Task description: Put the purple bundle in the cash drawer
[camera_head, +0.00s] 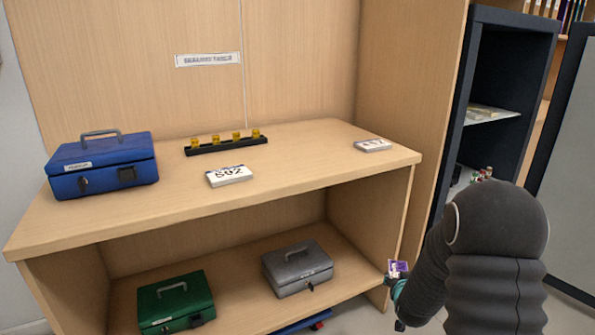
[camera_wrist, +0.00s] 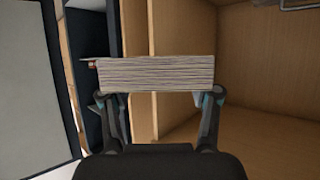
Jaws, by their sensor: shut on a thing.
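The purple bundle (camera_head: 398,267) shows in the head view at the lower right, beside the right end of the wooden counter. In the wrist view the bundle (camera_wrist: 156,73) is seen edge-on as a stack of pale sheets with purple lines. My gripper (camera_wrist: 160,97) is shut on it, one finger at each end. In the head view my gripper (camera_head: 396,284) is low, level with the lower shelf and partly hidden by my dark arm. I see no open cash drawer in either view.
A blue cash box (camera_head: 103,168), a black rack with yellow pieces (camera_head: 226,146) and numbered white blocks (camera_head: 229,176) (camera_head: 373,145) stand on the counter (camera_head: 300,165). Green (camera_head: 175,303) and grey (camera_head: 297,268) boxes sit on the lower shelf. A dark cabinet (camera_head: 465,100) stands right.

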